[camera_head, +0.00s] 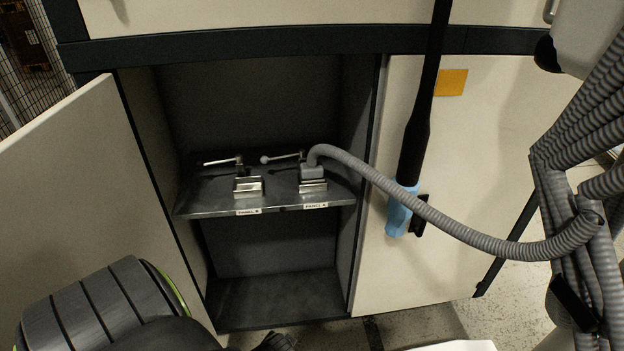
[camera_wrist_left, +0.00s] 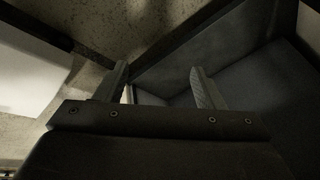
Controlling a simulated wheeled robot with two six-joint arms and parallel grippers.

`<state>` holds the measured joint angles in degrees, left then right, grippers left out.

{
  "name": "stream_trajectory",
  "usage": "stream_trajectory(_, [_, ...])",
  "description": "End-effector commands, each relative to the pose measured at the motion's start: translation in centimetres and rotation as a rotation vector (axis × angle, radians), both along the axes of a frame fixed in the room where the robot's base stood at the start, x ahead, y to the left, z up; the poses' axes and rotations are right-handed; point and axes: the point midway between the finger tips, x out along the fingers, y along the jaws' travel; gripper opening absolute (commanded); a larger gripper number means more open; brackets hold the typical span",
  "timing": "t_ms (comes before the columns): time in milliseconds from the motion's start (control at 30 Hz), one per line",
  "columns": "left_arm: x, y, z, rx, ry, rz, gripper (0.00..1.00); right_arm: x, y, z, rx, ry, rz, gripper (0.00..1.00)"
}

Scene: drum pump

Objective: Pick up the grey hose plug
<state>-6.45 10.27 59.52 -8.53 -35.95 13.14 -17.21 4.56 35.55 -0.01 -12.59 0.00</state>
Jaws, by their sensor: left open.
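The grey hose plug (camera_head: 312,173) sits at the end of a ribbed grey hose (camera_head: 430,212), on the right-hand metal socket (camera_head: 313,186) of a shelf inside the open cabinet. A lever with a round knob (camera_head: 283,157) is beside it. A second socket (camera_head: 248,186) with its own lever (camera_head: 222,161) stands to the left, with no hose on it. My left gripper (camera_wrist_left: 160,82) is open and empty in the left wrist view. My left arm is low at the front left in the head view, well below and apart from the plug. My right gripper is out of view.
The metal shelf (camera_head: 215,204) has labels on its front edge. An open cabinet door (camera_head: 75,190) stands at the left. A closed door (camera_head: 400,275) is at the right, with a black-and-blue tool (camera_head: 404,205) in front of it. The lower compartment (camera_head: 275,298) looks empty.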

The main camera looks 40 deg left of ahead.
Motion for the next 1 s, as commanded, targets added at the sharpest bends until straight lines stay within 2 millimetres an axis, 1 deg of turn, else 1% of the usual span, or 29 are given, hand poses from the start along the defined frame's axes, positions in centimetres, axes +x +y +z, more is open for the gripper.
stream_trajectory(33, [4.4,1.2,2.8,0.036,-0.058,0.016,0.69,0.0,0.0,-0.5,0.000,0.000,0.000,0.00])
stream_trajectory(67, [6.4,1.8,4.5,0.055,-0.085,0.031,0.73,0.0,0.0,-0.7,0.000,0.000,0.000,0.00])
stream_trajectory(100, [9.1,2.5,7.0,0.080,-0.123,0.053,0.79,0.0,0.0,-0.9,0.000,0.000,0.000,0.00])
stream_trajectory(167, [12.5,3.4,11.0,0.117,-0.183,0.092,0.85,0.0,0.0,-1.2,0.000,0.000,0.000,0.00])
stream_trajectory(200, [14.6,4.0,13.8,0.141,-0.227,0.120,0.85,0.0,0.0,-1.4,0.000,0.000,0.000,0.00])
stream_trajectory(267, [17.3,4.7,18.3,0.174,-0.295,0.167,0.85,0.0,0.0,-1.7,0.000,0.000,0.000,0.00])
stream_trajectory(300, [18.8,5.1,21.4,0.194,-0.344,0.201,0.85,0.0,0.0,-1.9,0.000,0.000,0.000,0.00])
stream_trajectory(367, [20.5,5.6,26.0,0.219,-0.419,0.258,0.85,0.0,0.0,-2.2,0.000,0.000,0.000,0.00])
stream_trajectory(400, [21.4,5.8,29.1,0.232,-0.471,0.298,0.85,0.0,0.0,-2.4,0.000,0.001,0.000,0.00])
stream_trajectory(433, [21.9,6.0,31.5,0.240,-0.512,0.329,0.85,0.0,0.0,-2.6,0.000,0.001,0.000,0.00])
stream_trajectory(467, [22.2,6.0,33.6,0.246,-0.550,0.360,0.85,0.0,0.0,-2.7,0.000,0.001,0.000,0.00])
stream_trajectory(500, [22.4,6.1,36.4,0.253,-0.600,0.400,0.85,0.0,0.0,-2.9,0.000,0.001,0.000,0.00])
stream_trajectory(600, [22.2,6.2,42.1,0.253,-0.711,0.493,0.85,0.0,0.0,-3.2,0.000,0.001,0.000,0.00])
stream_trajectory(700, [21.6,6.1,45.9,0.245,-0.790,0.562,0.85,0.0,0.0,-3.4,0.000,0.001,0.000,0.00])
stream_trajectory(800, [21.0,6.0,47.9,0.239,-0.835,0.604,0.85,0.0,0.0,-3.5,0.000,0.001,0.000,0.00])
stream_trajectory(900, [21.0,6.3,48.4,0.238,-0.848,0.619,0.85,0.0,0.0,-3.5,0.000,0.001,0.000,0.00])
stream_trajectory(1000, [21.7,7.3,47.9,0.240,-0.846,0.619,0.85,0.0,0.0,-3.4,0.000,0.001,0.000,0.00])
